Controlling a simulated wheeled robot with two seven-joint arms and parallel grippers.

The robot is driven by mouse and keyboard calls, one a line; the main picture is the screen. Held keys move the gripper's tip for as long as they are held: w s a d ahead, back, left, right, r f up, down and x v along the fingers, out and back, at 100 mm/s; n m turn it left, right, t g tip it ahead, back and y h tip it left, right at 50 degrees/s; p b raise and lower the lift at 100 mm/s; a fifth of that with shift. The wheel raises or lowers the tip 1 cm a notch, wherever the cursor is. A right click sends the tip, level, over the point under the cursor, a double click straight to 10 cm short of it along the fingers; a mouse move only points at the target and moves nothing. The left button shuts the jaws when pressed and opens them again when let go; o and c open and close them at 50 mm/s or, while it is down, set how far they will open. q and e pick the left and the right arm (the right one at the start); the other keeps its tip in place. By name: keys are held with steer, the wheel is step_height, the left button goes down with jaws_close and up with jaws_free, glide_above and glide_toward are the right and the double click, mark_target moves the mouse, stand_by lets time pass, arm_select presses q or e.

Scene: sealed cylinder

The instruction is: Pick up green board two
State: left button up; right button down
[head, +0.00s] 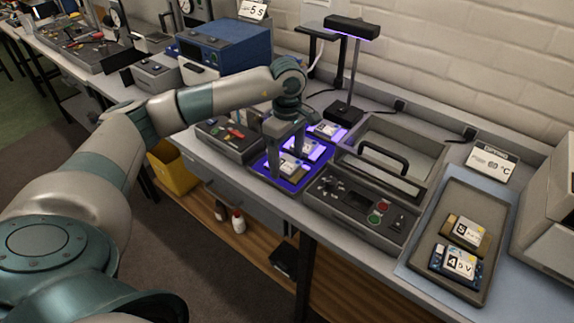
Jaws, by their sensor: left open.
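Three small boards with white labels lie in violet light under the lamp. The nearest board (290,166) is just below my left gripper, the middle board (304,146) is behind it, and the far board (327,130) is near the lamp post. The violet light hides their true colours, and I cannot read their labels, so I cannot tell which is green board two. My left gripper (286,160) is open and points down, its fingers around or just above the nearest board. I cannot tell whether they touch it. My right gripper is not in view.
A black lamp (353,27) stands behind the boards. A grey lidded bath with a black handle (384,157) and a control panel (362,203) stand to the right. A tray (440,212) at far right holds boards labelled 3 (467,233) and 4 (457,262).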

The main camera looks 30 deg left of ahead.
mark_target(287, 163)
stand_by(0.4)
arm_select(q)
steer(key=c, duration=1.2)
steer(key=shift+r, duration=0.1)
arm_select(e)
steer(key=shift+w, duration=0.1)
